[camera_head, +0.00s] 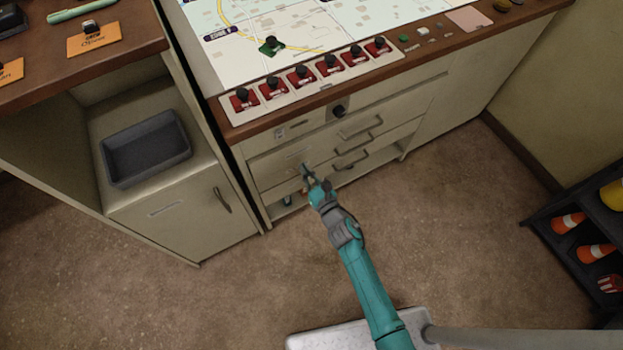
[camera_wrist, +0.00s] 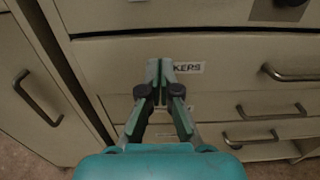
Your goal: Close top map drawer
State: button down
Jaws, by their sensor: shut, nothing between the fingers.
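The drawer stack is under the map table. Its top handled drawer (camera_wrist: 225,55) has a bar handle (camera_wrist: 288,75) and a white label, partly hidden, ending in "KERS". This drawer front (camera_head: 400,112) also shows in the head view. It looks nearly flush; I cannot tell whether a small gap remains. My gripper (camera_wrist: 160,68) is shut and empty, its fingertips in front of that drawer, left of the handle and just beside the label. In the head view my gripper (camera_head: 306,172) is at the left part of the drawer stack. Contact with the front is unclear.
Two lower drawers have bar handles (camera_wrist: 272,113) and (camera_wrist: 252,137). A cabinet door (camera_wrist: 35,90) with a handle is at left. A grey tray (camera_head: 146,148) sits in the left cabinet. A dark shelf (camera_head: 545,228) with cones stands at right. The carpet (camera_head: 470,220) between is clear.

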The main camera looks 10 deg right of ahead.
aim_at(291, 147)
jog(key=x, duration=0.7)
jog(key=shift+f, duration=0.1)
